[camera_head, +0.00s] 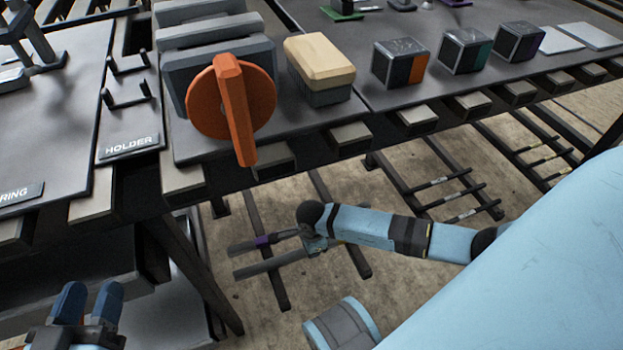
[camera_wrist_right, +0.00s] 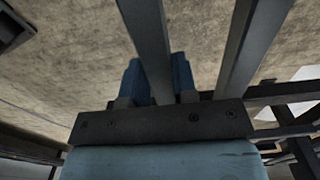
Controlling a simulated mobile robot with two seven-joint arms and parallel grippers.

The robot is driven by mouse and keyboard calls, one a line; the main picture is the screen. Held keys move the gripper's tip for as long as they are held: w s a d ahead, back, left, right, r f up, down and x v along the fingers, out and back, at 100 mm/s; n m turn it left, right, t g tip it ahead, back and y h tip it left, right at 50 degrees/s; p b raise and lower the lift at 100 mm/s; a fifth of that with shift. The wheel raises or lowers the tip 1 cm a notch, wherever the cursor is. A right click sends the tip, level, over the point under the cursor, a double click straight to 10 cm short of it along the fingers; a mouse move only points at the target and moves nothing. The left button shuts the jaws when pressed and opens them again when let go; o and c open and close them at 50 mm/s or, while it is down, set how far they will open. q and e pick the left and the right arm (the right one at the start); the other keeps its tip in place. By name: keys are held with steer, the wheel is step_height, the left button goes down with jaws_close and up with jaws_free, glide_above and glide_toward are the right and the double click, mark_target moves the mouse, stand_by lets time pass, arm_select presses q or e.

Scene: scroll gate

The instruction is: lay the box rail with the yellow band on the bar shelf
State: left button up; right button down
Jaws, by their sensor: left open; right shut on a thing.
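In the head view, my right gripper (camera_head: 318,242) is low, beyond the front edge of the bench, beside two grey rails. The upper rail (camera_head: 286,234) has a purple band; the lower rail (camera_head: 262,268) shows no band. In the right wrist view, my right gripper (camera_wrist_right: 158,75) is shut with a grey rail (camera_wrist_right: 147,35) between its blue fingers. No band shows on that part. I cannot make out a yellow band on the held rail. My left gripper (camera_head: 90,292) is open and empty at the lower left. I cannot tell for sure which rack is the bar shelf.
A second grey bar (camera_wrist_right: 256,45) runs beside the held one. Racks with short dark bars (camera_head: 455,199) stand at right, under the bench. The bench (camera_head: 335,122) carries an orange-handled device (camera_head: 232,100), a tan-lidded box (camera_head: 320,65) and several dark cubes (camera_head: 400,62).

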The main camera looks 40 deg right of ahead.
steer(key=c, duration=0.9)
jaws_free()
steer(key=shift+r, duration=0.1)
step_height(320, 180, up, 8)
steer(key=p, duration=0.4)
arm_select(q)
steer(key=shift+s+d+r+n+t+p, duration=0.15)
steer(key=shift+s+r+n+p, duration=0.15)
steer(key=shift+r, duration=0.35)
steer(key=shift+s+r+n+t+p, duration=0.15)
steer(key=shift+r+n+p, duration=0.25)
steer(key=shift+r, duration=0.3)
steer(key=shift+s+d+r+n+t+p, duration=0.1)
steer(key=shift+s+r+n+p, duration=0.25)
steer(key=shift+r, duration=0.3)
arm_select(e)
steer(key=shift+r, duration=2.05)
arm_select(q)
steer(key=shift+w, duration=0.1)
